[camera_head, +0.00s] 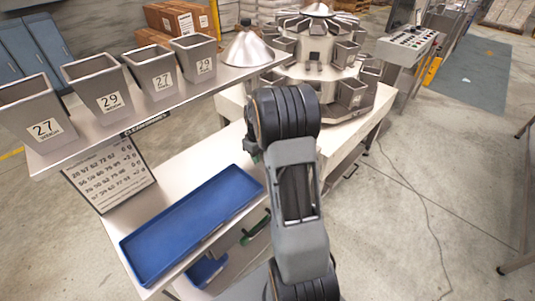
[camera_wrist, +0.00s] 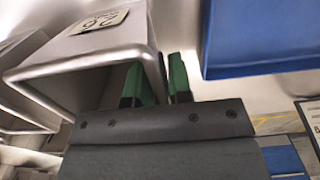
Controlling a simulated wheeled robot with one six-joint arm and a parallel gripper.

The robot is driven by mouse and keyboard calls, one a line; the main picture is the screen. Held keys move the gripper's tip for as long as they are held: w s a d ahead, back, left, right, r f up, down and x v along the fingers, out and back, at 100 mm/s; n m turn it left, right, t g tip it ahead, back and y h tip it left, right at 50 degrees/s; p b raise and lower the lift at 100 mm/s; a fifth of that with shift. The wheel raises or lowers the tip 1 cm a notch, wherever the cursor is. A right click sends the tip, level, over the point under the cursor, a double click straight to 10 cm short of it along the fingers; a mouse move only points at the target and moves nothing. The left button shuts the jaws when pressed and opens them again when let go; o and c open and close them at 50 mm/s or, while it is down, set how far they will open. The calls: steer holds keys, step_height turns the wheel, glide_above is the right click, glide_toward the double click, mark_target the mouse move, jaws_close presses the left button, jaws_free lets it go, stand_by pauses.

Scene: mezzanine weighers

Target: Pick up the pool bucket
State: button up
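In the wrist view a grey metal bucket (camera_wrist: 88,57) with tapered walls and a numbered label fills the upper left, its open mouth toward me. I take it to be the pool bucket. My gripper (camera_wrist: 161,82) has green fingertips drawn close together at the bucket's right-hand wall. One finger is on the mouth side and one outside, with the thin wall between them. The weigher (camera_head: 312,45), ringed with metal buckets, stands behind my arm.
A shelf (camera_head: 95,128) at left holds several numbered buckets and a metal cone (camera_head: 247,50). A long blue tray (camera_head: 190,222) lies on the table below; a blue tray also shows in the wrist view (camera_wrist: 265,35). Another bucket (camera_wrist: 22,90) is close left.

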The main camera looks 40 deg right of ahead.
jaws_close()
stand_by(0.3)
